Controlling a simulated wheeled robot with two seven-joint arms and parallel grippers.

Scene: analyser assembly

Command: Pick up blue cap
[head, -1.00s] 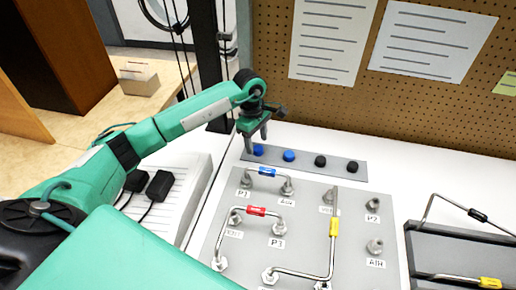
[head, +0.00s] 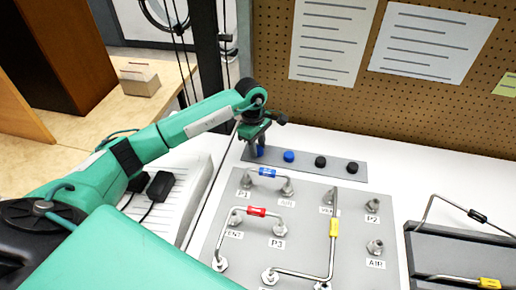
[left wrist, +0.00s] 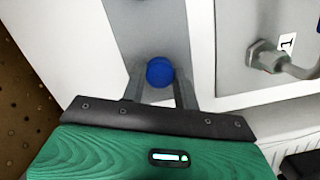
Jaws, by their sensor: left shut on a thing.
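My left gripper (head: 254,148) is down at the left end of the grey cap strip (head: 343,172). Its fingers are shut on the leftmost blue cap (left wrist: 160,72), which shows between the fingertips in the left wrist view. In the head view that cap (head: 260,151) is mostly hidden by the gripper. A second blue cap (head: 289,156) sits to its right on the strip, apart from the gripper. My right gripper is not in view.
Two black caps (head: 321,162) (head: 352,167) sit further right on the strip. The grey panel (head: 225,205) in front carries fittings and bent tubes with blue, red and yellow labels. A dark tray (head: 430,250) lies at right. A pegboard (head: 300,100) rises behind.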

